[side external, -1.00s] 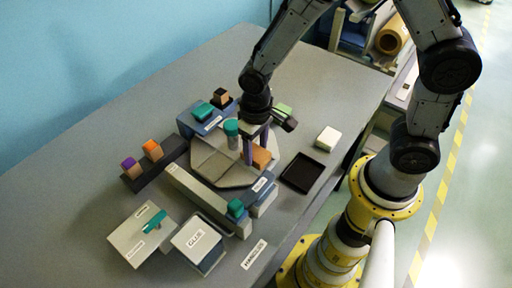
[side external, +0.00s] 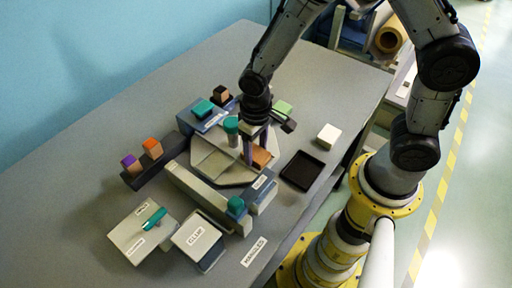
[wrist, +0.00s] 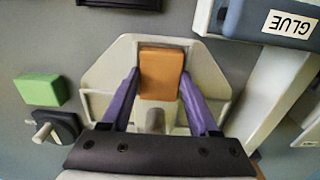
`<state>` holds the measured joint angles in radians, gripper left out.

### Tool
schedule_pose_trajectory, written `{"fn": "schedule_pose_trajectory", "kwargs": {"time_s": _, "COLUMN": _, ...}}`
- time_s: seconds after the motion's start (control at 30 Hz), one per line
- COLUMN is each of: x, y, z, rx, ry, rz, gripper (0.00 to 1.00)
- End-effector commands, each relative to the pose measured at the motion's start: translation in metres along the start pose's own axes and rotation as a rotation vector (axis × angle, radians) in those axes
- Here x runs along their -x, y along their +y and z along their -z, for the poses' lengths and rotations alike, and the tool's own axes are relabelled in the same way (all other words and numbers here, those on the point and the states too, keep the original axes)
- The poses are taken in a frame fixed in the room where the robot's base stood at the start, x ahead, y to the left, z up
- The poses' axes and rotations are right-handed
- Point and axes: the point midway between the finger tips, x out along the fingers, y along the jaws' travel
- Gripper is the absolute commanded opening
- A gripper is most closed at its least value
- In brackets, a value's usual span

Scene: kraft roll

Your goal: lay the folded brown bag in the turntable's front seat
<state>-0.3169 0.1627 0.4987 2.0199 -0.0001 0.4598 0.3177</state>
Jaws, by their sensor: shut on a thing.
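The folded brown bag (side external: 262,157) is a small orange-brown block. In the wrist view the bag (wrist: 161,73) lies between the two purple fingers of my gripper (wrist: 160,80), which is shut on it. The turntable (wrist: 107,76) is a pale grey, many-sided plate with raised dividers. The bag is over the turntable, near one edge. I cannot tell whether it touches the seat floor. In the side view my gripper (side external: 253,150) points down at the turntable (side external: 236,178) and partly hides the bag.
A teal-topped post (side external: 231,127) stands close to my gripper. A long grey beam (side external: 196,186) and a blue block labelled GLUE (wrist: 270,22) flank the turntable. A black tray (side external: 302,171), white block (side external: 328,136) and green block (wrist: 41,90) sit nearby. The far table is clear.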

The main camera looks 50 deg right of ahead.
Motion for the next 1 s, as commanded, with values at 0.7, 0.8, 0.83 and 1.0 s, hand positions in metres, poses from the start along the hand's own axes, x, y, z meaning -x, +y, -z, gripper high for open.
{"fn": "schedule_pose_trajectory", "kwargs": {"time_s": 0.7, "x": 0.019, "y": -0.001, "z": 0.002, "rx": 0.0, "ry": 0.006, "rz": 0.002, "gripper": 0.96}}
{"fn": "schedule_pose_trajectory", "kwargs": {"time_s": 0.8, "x": 0.038, "y": -0.001, "z": 0.002, "rx": 0.0, "ry": 0.008, "rz": 0.003, "gripper": 0.96}}
{"fn": "schedule_pose_trajectory", "kwargs": {"time_s": 0.83, "x": 0.044, "y": -0.001, "z": 0.002, "rx": 0.0, "ry": 0.008, "rz": 0.002, "gripper": 0.96}}
{"fn": "schedule_pose_trajectory", "kwargs": {"time_s": 1.0, "x": 0.083, "y": 0.0, "z": 0.001, "rx": 0.0, "ry": 0.007, "rz": 0.002, "gripper": 0.96}}
